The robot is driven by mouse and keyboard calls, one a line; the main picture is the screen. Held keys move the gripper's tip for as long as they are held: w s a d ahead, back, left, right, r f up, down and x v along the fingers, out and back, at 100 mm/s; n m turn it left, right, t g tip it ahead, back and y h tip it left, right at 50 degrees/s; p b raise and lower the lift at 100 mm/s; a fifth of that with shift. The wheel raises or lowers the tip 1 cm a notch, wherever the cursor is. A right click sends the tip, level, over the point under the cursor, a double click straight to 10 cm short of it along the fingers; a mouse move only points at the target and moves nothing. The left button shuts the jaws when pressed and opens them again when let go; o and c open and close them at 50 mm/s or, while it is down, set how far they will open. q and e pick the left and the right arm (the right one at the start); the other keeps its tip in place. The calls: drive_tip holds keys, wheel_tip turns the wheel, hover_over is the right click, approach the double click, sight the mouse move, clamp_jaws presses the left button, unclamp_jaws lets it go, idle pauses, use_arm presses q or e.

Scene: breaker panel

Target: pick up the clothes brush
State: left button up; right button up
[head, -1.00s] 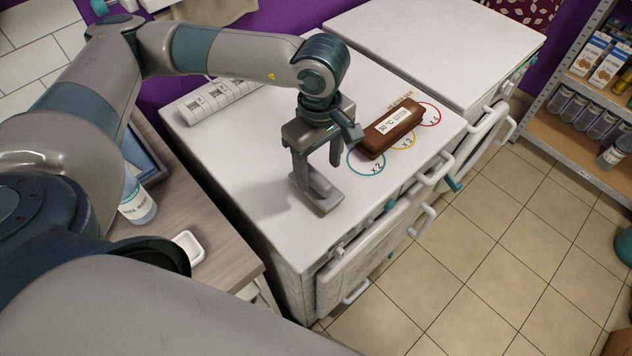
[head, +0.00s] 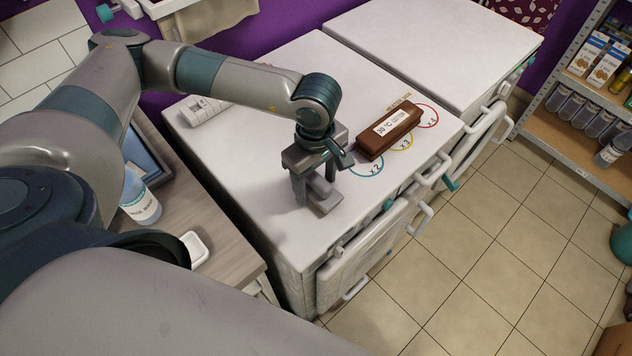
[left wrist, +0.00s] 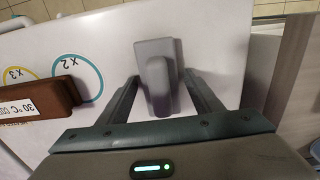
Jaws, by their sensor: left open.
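The clothes brush, a grey piece with a raised narrower grip on a flat base, lies on the white machine top; it shows in the head view (head: 325,198) and in the left wrist view (left wrist: 157,65). My left gripper (head: 315,181) is open and points down over the brush. In the left wrist view, the fingers of the left gripper (left wrist: 161,77) lie on either side of the brush's grip, with gaps on both sides. The fingers hide part of the brush in the head view. My right gripper is not in view.
A brown block with a "30 °C" label (head: 388,130) lies close to the right of the gripper, by coloured circles. A white printed item (head: 203,108) lies behind. A wooden counter (head: 215,235) holds a bottle (head: 140,202) and small white dish (head: 194,249). The machine's front edge is near.

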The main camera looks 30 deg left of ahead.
sight(317, 176)
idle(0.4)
use_arm(q)
drive_tip(key=c, duration=1)
drive_tip(key=shift+c, duration=0.2)
drive_tip(key=shift+r, duration=0.1)
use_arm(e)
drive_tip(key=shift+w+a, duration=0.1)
